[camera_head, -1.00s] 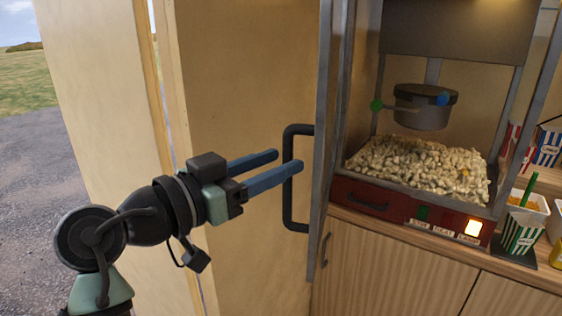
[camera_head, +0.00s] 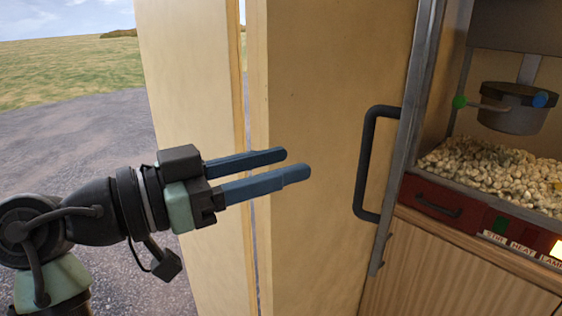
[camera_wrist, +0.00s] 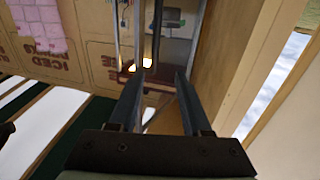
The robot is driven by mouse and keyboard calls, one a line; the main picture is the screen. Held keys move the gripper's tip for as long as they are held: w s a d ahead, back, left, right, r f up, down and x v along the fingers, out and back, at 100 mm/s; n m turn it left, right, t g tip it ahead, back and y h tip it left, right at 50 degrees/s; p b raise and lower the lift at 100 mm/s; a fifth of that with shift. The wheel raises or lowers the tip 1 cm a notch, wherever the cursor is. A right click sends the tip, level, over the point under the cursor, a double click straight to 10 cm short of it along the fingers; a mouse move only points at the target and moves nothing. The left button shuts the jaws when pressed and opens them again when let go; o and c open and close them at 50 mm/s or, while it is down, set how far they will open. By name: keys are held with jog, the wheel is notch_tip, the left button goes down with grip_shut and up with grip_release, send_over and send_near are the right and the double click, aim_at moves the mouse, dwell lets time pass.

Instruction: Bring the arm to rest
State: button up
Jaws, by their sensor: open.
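My gripper (camera_head: 298,163) is open and empty, with two blue fingers pointing right in the head view. Its fingertips are apart from the dark door handle (camera_head: 366,165), which lies to their right. The handle is fixed to the popcorn machine's open, metal-framed door (camera_head: 408,130). In the wrist view the two fingers (camera_wrist: 157,75) are spread with nothing between them.
The popcorn machine's red base (camera_head: 470,213) and popcorn (camera_head: 490,170) are at the right, above a wooden cabinet (camera_head: 460,265). A pale wall panel (camera_head: 195,110) stands behind my gripper. Open gravel (camera_head: 80,150) lies at the left.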

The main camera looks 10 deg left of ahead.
jog(key=w+d+r+n+t+y+p, duration=0.2)
jog(key=d+r+n+t+y, duration=0.15)
jog(key=r, duration=0.25)
jog(key=w+d+r+n+t+y+p, duration=0.2)
jog(key=r+n+t+y+p, duration=0.15)
jog(key=r+t, duration=0.2)
jog(key=s+d+r+n+t+y+p, duration=0.1)
jog(key=s+r+t+y, duration=0.5)
jog(key=s+r, duration=0.6)
notch_tip(320, 180, up, 3)
jog(key=shift+s+d+f+n+t+y+p, duration=0.2)
jog(key=shift+s+d+n+t+y+p, duration=0.3)
jog(key=shift+n, duration=0.6)
